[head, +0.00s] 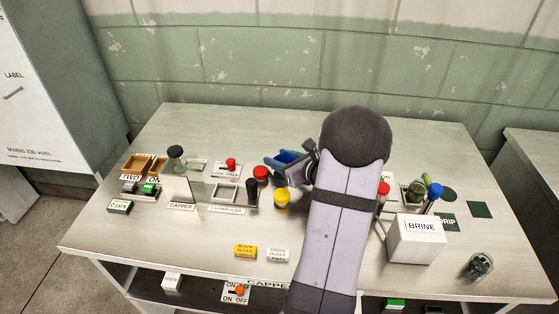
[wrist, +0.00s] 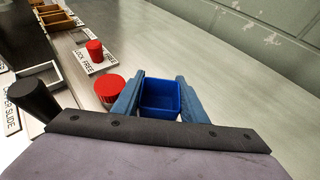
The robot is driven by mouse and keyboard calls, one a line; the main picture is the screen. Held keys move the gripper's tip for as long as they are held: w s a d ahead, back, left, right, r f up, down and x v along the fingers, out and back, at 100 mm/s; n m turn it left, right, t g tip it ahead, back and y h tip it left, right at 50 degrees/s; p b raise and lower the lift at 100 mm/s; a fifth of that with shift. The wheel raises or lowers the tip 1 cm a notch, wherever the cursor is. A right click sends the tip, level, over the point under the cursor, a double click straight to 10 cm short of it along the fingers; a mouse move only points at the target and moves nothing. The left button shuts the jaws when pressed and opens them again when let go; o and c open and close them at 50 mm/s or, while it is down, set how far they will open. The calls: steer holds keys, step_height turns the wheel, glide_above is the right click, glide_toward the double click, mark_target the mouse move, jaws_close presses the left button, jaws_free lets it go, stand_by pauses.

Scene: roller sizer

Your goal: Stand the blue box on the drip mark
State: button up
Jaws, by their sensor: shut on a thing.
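The small blue open-topped box (wrist: 160,97) sits between the two blue fingers of my gripper (wrist: 158,108), which are shut on its sides. In the head view my gripper (head: 285,163) and the box are left of my arm, beside a red-lidded jar (head: 261,175); whether the box touches the table cannot be told. The drip mark is a dark green patch with a white DRIP label (head: 447,222), on the right of the table behind the white BRINE box (head: 417,240). My arm stands between the blue box and that patch in the picture.
A yellow-lidded jar (head: 282,198) and the capper slide with its black knob (head: 252,191) are close by. The red lock knob (wrist: 95,50) is left of the fingers. Other dark patches (head: 480,209) lie near the DRIP label. A glass jar (head: 476,267) lies front right.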

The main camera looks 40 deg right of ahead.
steer(key=shift+f, duration=0.3)
steer(key=shift+f, duration=0.1)
steer(key=shift+f, duration=0.15)
steer(key=o, duration=0.7)
steer(key=shift+o, duration=0.2)
steer(key=shift+r, duration=0.3)
steer(key=v, duration=1.1)
steer(key=shift+s, duration=0.4)
steer(key=o, duration=0.4)
steer(key=shift+s+r, duration=0.1)
steer(key=shift+c, duration=0.2)
